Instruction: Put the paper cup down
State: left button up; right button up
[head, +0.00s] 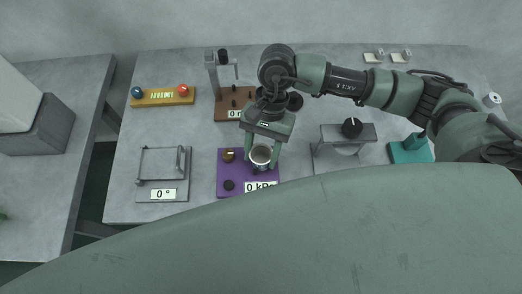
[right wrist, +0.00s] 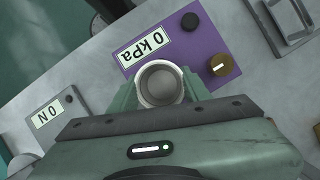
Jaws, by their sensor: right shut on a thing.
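The paper cup (head: 261,155) is white with a grey inside and is upright, mouth toward the camera. My right gripper (head: 263,160) is shut on it, one finger on each side. In the right wrist view the cup (right wrist: 160,84) sits between the two fingers of my right gripper (right wrist: 161,92). The cup is over the purple plate (head: 224,168), which has a "0 kPa" display (head: 261,187). Whether the cup's base touches the plate is hidden. My left gripper does not show.
The purple plate carries a brass knob (head: 228,156) and a black knob (head: 229,185). A brown-based press (head: 229,100) is behind. A grey stand with a black knob (head: 352,128) is at right. The table's left front is clear.

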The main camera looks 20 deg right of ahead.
jog(key=shift+f+b, duration=0.2)
jog(key=shift+b, duration=0.15)
jog(key=o, duration=1.3)
jog(key=shift+r, duration=0.1)
jog(key=shift+r+p, duration=0.25)
jog(key=shift+p, duration=0.2)
jog(key=shift+w+d+r+b, duration=0.1)
jog(key=shift+w+r+b, duration=0.15)
jog(key=shift+b, duration=0.1)
jog(key=b+v, duration=0.3)
jog(key=v, duration=0.8)
jog(key=shift+s+r, duration=0.1)
jog(key=shift+s, duration=0.15)
